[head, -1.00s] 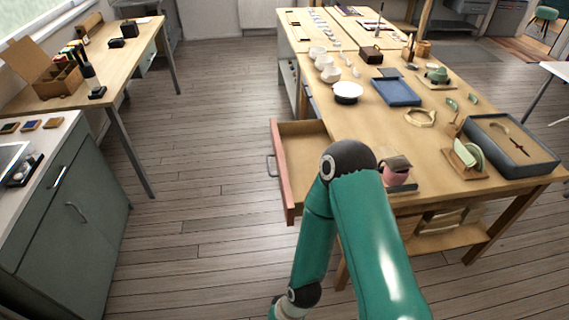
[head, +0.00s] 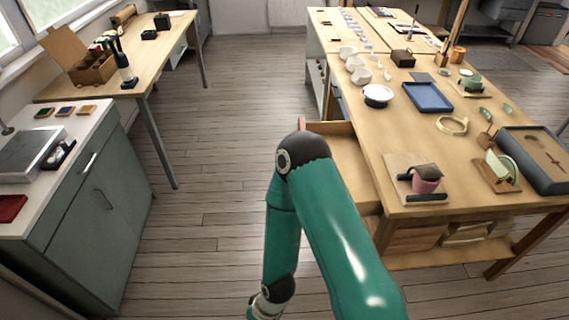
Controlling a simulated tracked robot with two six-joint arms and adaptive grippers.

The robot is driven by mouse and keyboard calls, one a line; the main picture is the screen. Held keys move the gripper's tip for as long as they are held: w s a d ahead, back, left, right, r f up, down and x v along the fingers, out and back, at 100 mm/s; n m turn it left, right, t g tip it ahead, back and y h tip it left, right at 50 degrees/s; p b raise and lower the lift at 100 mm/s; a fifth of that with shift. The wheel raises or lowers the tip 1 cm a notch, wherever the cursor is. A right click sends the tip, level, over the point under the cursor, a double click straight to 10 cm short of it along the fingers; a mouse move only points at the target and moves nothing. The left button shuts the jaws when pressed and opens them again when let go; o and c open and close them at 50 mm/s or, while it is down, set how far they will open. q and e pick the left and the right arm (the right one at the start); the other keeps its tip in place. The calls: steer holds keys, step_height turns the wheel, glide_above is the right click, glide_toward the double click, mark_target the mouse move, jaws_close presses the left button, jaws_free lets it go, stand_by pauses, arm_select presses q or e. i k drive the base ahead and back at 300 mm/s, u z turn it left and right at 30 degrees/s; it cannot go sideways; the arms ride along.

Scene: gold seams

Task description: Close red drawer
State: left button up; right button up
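The red drawer (head: 350,160) stands pulled out from the left side of the long wooden table. Its wooden inside shows, and a small piece of its red front (head: 301,124) shows above my arm. The rest of the front and its handle are hidden behind my teal arm, which rises from the bottom of the head view, bends at a dark elbow and runs down again. Its wrist is at the bottom edge. Neither of my grippers is in view. I cannot tell whether the arm touches the drawer.
The long wooden table (head: 400,125) holds bowls, a blue tray (head: 428,97) and a pink cup (head: 426,180) near its front edge. A grey-green cabinet (head: 95,205) stands at the left. Open wooden floor (head: 225,150) lies between the cabinet and the table.

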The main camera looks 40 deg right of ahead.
mark_target(347, 152)
steer(key=u, duration=0.25)
steer(key=i, duration=0.75)
steer(key=z, duration=1.95)
steer(key=k, duration=0.9)
steer(key=z, duration=0.2)
steer(key=i, duration=0.9)
steer(key=u, duration=0.05)
